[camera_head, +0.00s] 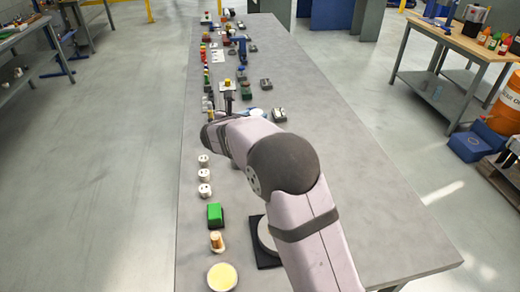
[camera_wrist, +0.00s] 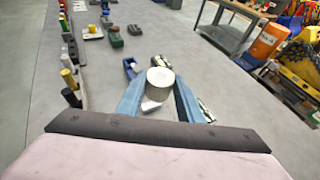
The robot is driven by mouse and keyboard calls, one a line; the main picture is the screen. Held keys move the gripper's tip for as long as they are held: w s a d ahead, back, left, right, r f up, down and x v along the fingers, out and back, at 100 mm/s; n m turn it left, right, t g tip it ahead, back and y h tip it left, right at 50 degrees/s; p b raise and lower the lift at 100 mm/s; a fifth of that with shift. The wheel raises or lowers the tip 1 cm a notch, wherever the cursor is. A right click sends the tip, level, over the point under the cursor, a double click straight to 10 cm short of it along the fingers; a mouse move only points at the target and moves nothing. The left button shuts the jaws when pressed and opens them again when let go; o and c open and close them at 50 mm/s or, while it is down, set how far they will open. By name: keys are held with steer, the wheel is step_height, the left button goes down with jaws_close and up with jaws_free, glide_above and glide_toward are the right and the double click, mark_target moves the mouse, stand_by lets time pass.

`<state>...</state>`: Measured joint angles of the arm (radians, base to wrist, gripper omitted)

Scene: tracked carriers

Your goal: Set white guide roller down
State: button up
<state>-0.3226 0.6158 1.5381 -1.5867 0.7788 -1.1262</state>
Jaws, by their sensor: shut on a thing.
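A white guide roller (camera_wrist: 160,78) sits between the two blue fingers of my gripper (camera_wrist: 160,92) in the wrist view. The gripper is shut on it. The roller's round, pale top faces the camera, and a white piece (camera_wrist: 150,105) shows just below it. I cannot tell how far the roller is above the table. In the head view my arm hides most of the gripper. A pale disc (camera_head: 256,112) shows just past the arm there; I cannot tell whether it is the held roller.
The long grey table (camera_head: 350,180) is clear on its right side. A grey-black block (camera_head: 279,115) lies past my arm.

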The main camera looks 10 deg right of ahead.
steer(key=shift+w+d+r, duration=0.1)
steer(key=shift+d+r, duration=0.05)
steer(key=shift+r, duration=0.3)
steer(key=shift+s+d+m+h, duration=0.25)
steer(key=shift+d+m+h, duration=0.05)
steer(key=shift+d, duration=0.05)
steer(key=shift+f+p, duration=0.3)
steer(key=shift+f, duration=4.7)
steer(key=shift+f+b, duration=0.35)
steer(key=shift+b, duration=0.05)
steer(key=shift+f+b, duration=0.25)
steer(key=shift+b, duration=0.05)
